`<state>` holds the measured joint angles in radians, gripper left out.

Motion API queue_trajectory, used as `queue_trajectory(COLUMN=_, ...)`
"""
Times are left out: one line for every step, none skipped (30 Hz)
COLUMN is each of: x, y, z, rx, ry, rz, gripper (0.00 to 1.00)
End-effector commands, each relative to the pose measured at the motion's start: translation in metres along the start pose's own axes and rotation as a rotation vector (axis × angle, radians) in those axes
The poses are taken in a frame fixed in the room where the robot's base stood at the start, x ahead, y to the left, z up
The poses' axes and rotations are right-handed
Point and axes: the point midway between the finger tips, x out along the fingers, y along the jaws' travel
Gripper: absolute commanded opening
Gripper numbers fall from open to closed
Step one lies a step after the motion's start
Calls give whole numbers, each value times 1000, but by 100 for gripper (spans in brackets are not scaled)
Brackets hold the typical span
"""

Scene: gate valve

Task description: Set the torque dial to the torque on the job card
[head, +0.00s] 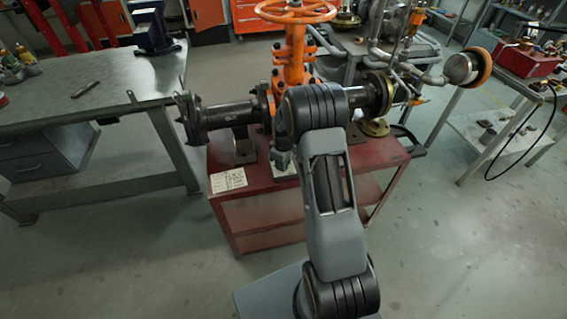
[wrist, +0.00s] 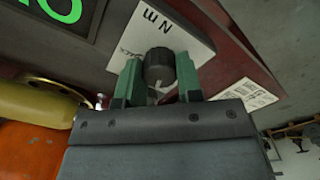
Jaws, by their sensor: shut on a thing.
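The torque dial (wrist: 159,65) is a dark ribbed round knob on a white plate (wrist: 185,35) marked "N m". My gripper (wrist: 158,82) has its green fingers on either side of the dial, shut on it. A display (wrist: 62,10) with green digits is cut off at the top left of the wrist view; I cannot read its full value. The job card (head: 228,180) is a white sheet with print at the front left of the red cart. It also shows in the wrist view (wrist: 247,96), too small to read. In the head view my arm hides the dial.
An orange gate valve (head: 292,60) with a handwheel and a dark flanged pipe (head: 232,113) stand on the red cart (head: 265,205). A grey workbench (head: 95,95) is at left, a grey table (head: 500,115) at right. Floor in front is clear.

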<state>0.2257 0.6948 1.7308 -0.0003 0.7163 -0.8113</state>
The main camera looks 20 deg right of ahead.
Motion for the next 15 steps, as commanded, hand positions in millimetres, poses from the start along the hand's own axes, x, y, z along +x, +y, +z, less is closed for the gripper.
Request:
queue_trajectory(x=-1, y=0, z=-2, rx=-1, ry=4, rz=3, gripper=9)
queue_trajectory(x=-1, y=0, z=-2, rx=-1, ry=4, rz=3, gripper=9)
queue_trajectory(x=-1, y=0, z=-2, rx=-1, ry=4, rz=3, gripper=9)
queue_trajectory(x=-1, y=0, z=-2, rx=-1, ry=4, rz=3, gripper=9)
queue_trajectory(x=-1, y=0, z=-2, rx=-1, ry=4, rz=3, gripper=9)
queue_trajectory(x=-1, y=0, z=-2, rx=-1, ry=4, rz=3, gripper=9)
queue_trajectory(x=-1, y=0, z=-2, rx=0, ry=4, rz=3, gripper=9)
queue_trajectory(x=-1, y=0, z=-2, rx=0, ry=4, rz=3, gripper=9)
queue_trajectory(x=-1, y=0, z=-2, rx=0, ry=4, rz=3, gripper=34)
queue_trajectory(x=-1, y=0, z=-2, rx=0, ry=4, rz=3, gripper=37)
queue_trajectory(x=-1, y=0, z=-2, rx=0, ry=4, rz=2, gripper=40)
queue_trajectory(x=-1, y=0, z=-1, rx=0, ry=3, rz=2, gripper=44)
queue_trajectory(x=-1, y=0, z=-1, rx=0, ry=3, rz=2, gripper=46)
queue_trajectory(x=-1, y=0, z=-1, rx=0, ry=3, rz=2, gripper=49)
queue_trajectory(x=-1, y=0, z=-1, rx=0, ry=2, rz=1, gripper=53)
